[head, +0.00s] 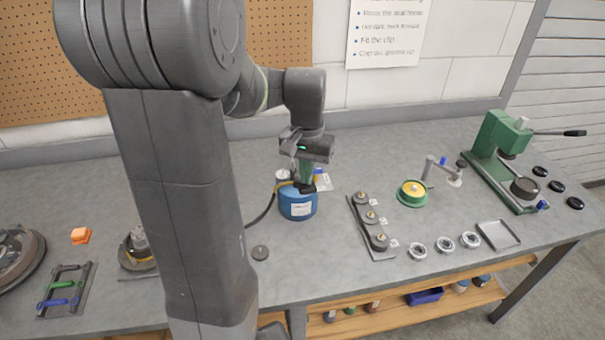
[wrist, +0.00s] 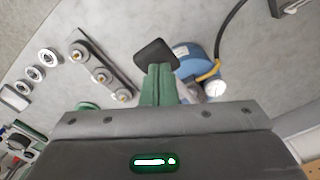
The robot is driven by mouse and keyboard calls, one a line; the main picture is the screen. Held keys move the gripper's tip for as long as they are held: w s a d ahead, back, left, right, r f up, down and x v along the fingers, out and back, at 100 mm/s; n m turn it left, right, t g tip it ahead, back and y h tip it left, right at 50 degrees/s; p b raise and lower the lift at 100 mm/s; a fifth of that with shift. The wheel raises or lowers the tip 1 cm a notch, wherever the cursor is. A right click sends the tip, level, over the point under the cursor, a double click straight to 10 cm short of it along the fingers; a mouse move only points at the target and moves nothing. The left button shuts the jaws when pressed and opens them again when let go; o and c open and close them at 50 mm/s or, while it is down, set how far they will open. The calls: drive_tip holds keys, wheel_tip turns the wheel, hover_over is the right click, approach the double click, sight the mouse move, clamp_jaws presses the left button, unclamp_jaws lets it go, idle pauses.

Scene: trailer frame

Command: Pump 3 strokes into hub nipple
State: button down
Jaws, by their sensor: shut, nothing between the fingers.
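The blue grease pot (head: 297,208) stands on the bench in the head view. It also shows in the wrist view (wrist: 187,52), with a yellow fitting (wrist: 211,71) and a white round gauge (wrist: 216,88). A black hose (head: 262,213) leads left from the pot and passes behind my arm. My gripper (head: 305,184) points down at the top of the pot. In the wrist view its green fingers (wrist: 157,85) are together and empty. A hub (head: 138,250) stands left, partly hidden by my arm.
A rack with several brass-tipped parts (head: 371,222) stands right of the pot, then several metal rings (head: 444,243), a shallow tray (head: 498,234) and a green press (head: 500,150).

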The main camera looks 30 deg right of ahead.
sight(307, 189)
drive_tip(key=shift+s+a+f+b, duration=0.1)
drive_tip(key=shift+s+f+b, duration=0.1)
drive_tip(key=shift+f, duration=0.25)
drive_tip(key=shift+s+f+b, duration=0.1)
drive_tip(key=shift+f+b, duration=0.1)
drive_tip(key=shift+f, duration=0.3)
drive_tip(key=shift+f+b, duration=0.8)
drive_tip(key=shift+f, duration=0.4)
drive_tip(key=shift+f+b, duration=0.65)
drive_tip(key=shift+f, duration=0.2)
drive_tip(key=shift+r, duration=0.1)
drive_tip(key=r+p, duration=0.3)
drive_tip(key=r, duration=0.1)
drive_tip(key=r+p, duration=0.7)
drive_tip(key=shift+w+r, duration=0.35)
drive_tip(key=shift+w, duration=0.05)
